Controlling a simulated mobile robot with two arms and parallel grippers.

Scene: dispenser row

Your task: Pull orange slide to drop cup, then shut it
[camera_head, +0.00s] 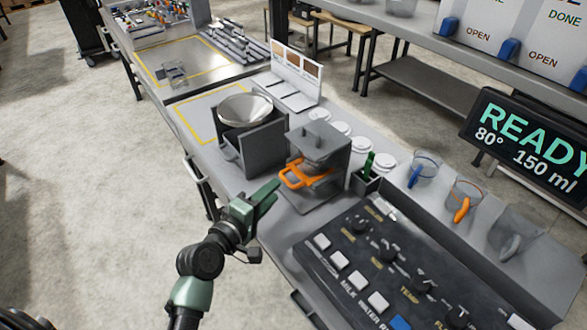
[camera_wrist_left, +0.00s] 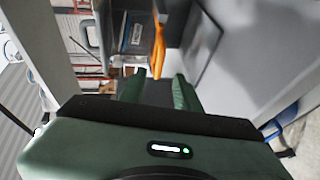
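The orange slide (camera_head: 293,178) is a looped handle on the front of a grey dispenser (camera_head: 320,145). In the left wrist view the orange slide (camera_wrist_left: 158,50) appears as a narrow upright bar ahead of the fingertips. My left gripper (camera_head: 268,197) is just left of and below the handle in the head view, apart from it. In the left wrist view its green fingers (camera_wrist_left: 158,88) are spread with nothing between them. No cup can be made out at the dispenser; its inside is hidden. My right gripper is not in view.
A dark control panel (camera_head: 385,265) lies to the right, near the front edge. Clear cups with coloured handles (camera_head: 465,197) stand on a raised ledge.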

